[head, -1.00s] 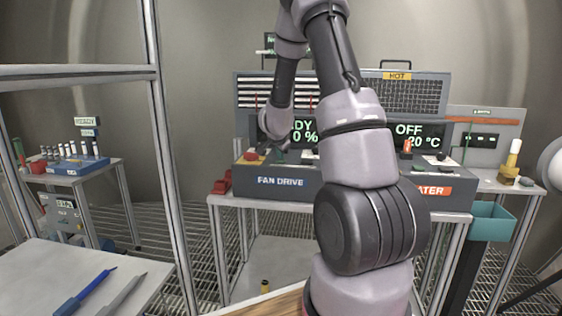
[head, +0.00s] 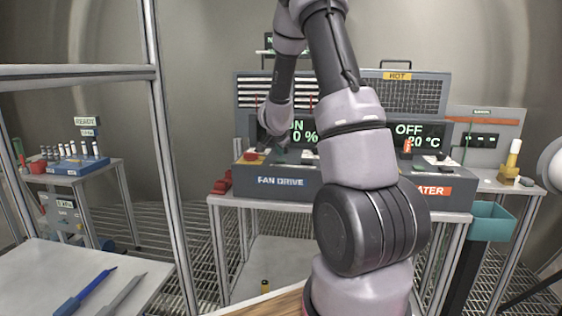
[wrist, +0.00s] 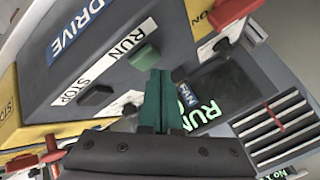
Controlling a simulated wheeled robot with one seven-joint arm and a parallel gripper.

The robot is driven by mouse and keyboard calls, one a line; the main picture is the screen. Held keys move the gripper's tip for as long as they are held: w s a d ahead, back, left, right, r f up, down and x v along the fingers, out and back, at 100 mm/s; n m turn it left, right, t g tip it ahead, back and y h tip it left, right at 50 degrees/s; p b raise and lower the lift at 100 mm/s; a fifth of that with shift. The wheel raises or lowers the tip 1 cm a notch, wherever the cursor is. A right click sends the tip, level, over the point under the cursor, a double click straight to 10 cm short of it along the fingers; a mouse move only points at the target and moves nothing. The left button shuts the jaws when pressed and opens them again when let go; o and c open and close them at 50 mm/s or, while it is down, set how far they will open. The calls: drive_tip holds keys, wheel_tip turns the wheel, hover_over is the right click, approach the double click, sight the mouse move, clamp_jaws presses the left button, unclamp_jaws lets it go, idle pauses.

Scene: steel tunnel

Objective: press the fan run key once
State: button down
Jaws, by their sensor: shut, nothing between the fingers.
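The fan drive console (head: 280,182) stands on the bench ahead, behind my arm. In the wrist view, the green run key (wrist: 146,56) sits beside the printed word RUN on the sloped panel. A black stop key (wrist: 96,95) sits beside the word STOP. My gripper (wrist: 158,74) is shut and empty, its green fingertips close to the run key; a small gap seems to lie between them. The fan display (wrist: 207,95) shows green RUN. In the head view, my arm hides part of the display and the keys.
A red knob (wrist: 232,12) on a yellow base is near the panel's edge in the wrist view. The heater console (head: 432,191) stands right of my arm, reading OFF. A teal bin (head: 492,222) hangs at the right. A metal frame post (head: 166,140) stands at the left.

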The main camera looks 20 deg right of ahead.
sight(280, 161)
drive_tip(key=shift+r, duration=0.15)
drive_tip(key=shift+r, duration=2.45)
drive_tip(key=shift+r, duration=0.1)
drive_tip(key=s+a+r+n+t+y, duration=0.1)
drive_tip(key=s+a+r+n+y, duration=0.45)
drive_tip(key=s+a+r, duration=0.85)
drive_tip(key=s+a+r+n+g, duration=0.1)
drive_tip(key=s+n, duration=0.1)
drive_tip(key=s, duration=0.9)
drive_tip(key=s+a+r+n+g, duration=0.1)
drive_tip(key=s+a+n, duration=0.1)
drive_tip(key=s, duration=0.9)
drive_tip(key=shift+a+n+y, duration=0.2)
drive_tip(key=shift+n+y, duration=0.25)
